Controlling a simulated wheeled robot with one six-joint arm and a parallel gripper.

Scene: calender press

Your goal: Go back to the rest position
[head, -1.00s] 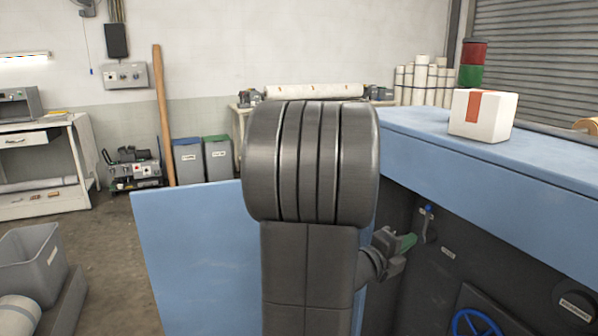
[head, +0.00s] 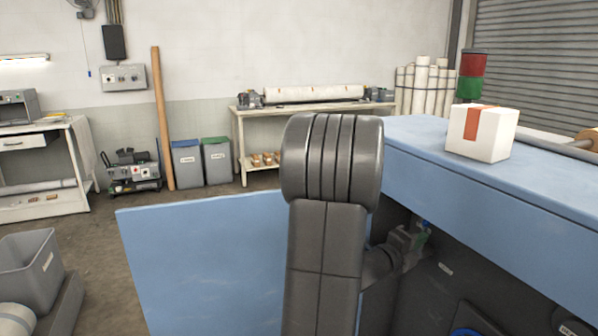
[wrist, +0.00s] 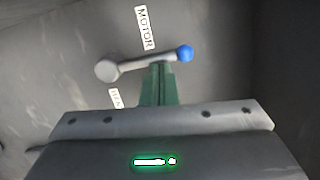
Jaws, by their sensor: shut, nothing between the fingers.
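My gripper (wrist: 160,68) shows in the wrist view as green fingers closed together with nothing between them. Its tips are right by a grey lever (wrist: 140,65) with a blue knob (wrist: 185,53). I cannot tell whether they touch it. The lever sits on a dark panel beside a "MOTOR" label (wrist: 145,27). In the head view my gripper (head: 421,238) is low at the right, inside the recess of the blue machine (head: 455,185), partly hidden behind my arm.
A white box with an orange strip (head: 483,133) stands on the machine's top. A blue panel (head: 200,260) stands left of my arm. Part of a blue handwheel (head: 466,331) shows at the bottom right. Open floor (head: 95,235) lies at the left.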

